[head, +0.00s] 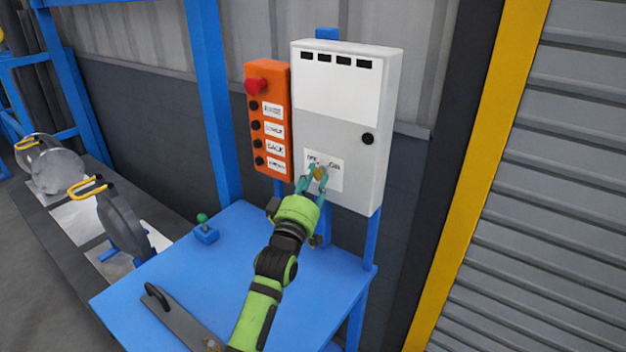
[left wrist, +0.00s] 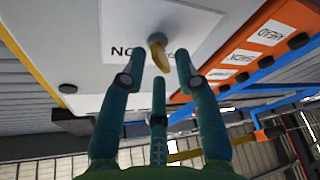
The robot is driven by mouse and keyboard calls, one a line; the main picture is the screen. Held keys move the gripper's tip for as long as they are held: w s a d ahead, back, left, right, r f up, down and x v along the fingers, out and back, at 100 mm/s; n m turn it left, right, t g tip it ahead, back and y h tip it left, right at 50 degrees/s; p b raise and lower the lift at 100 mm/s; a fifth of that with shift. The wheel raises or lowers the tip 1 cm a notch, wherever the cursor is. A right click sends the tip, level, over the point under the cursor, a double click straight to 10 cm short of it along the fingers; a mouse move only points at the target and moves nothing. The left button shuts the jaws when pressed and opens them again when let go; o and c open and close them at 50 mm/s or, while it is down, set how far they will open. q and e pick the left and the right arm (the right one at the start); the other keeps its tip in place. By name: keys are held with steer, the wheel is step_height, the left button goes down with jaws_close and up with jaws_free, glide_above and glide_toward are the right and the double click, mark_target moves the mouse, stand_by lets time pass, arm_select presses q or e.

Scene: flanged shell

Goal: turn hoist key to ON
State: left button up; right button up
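The hoist key (head: 320,173) is small and yellow and sits in a lock on a white label (head: 334,181) low on the white control cabinet (head: 358,120). In the left wrist view the key (left wrist: 158,54) sticks out from a round grey lock (left wrist: 157,38), with lettering partly hidden beside it. My left gripper (head: 314,182) is at the key. Its teal fingers (left wrist: 160,60) stand apart on either side of the key, with gaps, and a third finger is below. I cannot tell which mark the key points at. My right gripper is not in view.
An orange button box (head: 268,125) with a red stop button (head: 256,86) hangs just left of the cabinet. A black knob (head: 368,139) is on the cabinet's right. Below is a blue table (head: 235,265) with a small green-knobbed joystick (head: 204,230) and a grey handled plate (head: 180,320).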

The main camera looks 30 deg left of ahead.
arm_select(q)
jaws_close()
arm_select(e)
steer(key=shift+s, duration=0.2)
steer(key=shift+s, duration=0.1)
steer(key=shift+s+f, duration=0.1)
